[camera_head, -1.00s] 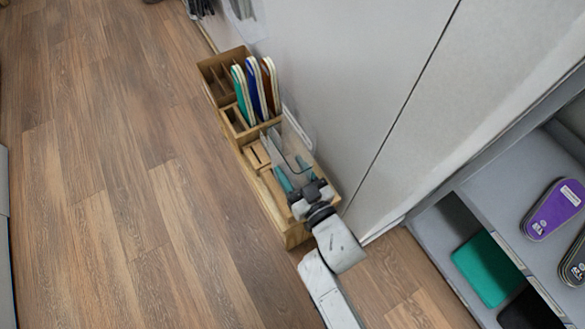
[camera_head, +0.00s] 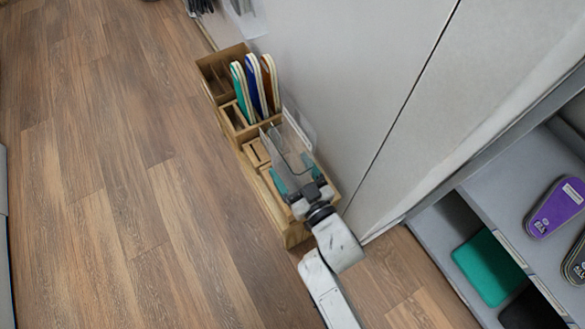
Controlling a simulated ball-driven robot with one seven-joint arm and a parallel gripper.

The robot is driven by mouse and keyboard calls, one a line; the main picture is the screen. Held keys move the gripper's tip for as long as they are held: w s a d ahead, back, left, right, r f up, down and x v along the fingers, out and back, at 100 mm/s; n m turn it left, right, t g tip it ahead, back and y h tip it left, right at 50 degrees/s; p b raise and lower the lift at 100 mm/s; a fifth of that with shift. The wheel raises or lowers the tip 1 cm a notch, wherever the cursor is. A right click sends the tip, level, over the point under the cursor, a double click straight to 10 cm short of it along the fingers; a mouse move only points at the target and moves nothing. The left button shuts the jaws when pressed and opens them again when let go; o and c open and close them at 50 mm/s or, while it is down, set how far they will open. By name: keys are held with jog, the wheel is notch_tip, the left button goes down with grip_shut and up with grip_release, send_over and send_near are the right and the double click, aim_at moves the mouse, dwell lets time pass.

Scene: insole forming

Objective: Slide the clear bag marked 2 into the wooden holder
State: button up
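The wooden holder (camera_head: 292,238) stands on the floor along the pale wall, with several compartments. My gripper (camera_head: 294,178) is over its near end, with teal fingertips on either side of a clear bag (camera_head: 283,141). The gripper appears shut on the bag's near end. The bag stands upright above the holder's middle part, and its lower edge is hard to see against the wood. No number can be read on it. Another clear sheet or bag (camera_head: 300,122) shows behind it, next to the wall.
Teal, blue and brown insoles (camera_head: 255,86) stand upright in the holder's far part. The pale wall (camera_head: 350,70) closes off the right side of the holder. A grey shelf (camera_head: 470,215) with a purple insole (camera_head: 556,207) is at right. The wooden floor at left is clear.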

jog(key=shift+s, duration=0.1)
jog(key=p+v, duration=0.3)
jog(key=v, duration=0.7)
jog(key=shift+s+d, duration=0.25)
jog(key=shift+d, duration=0.05)
dwell(0.4)
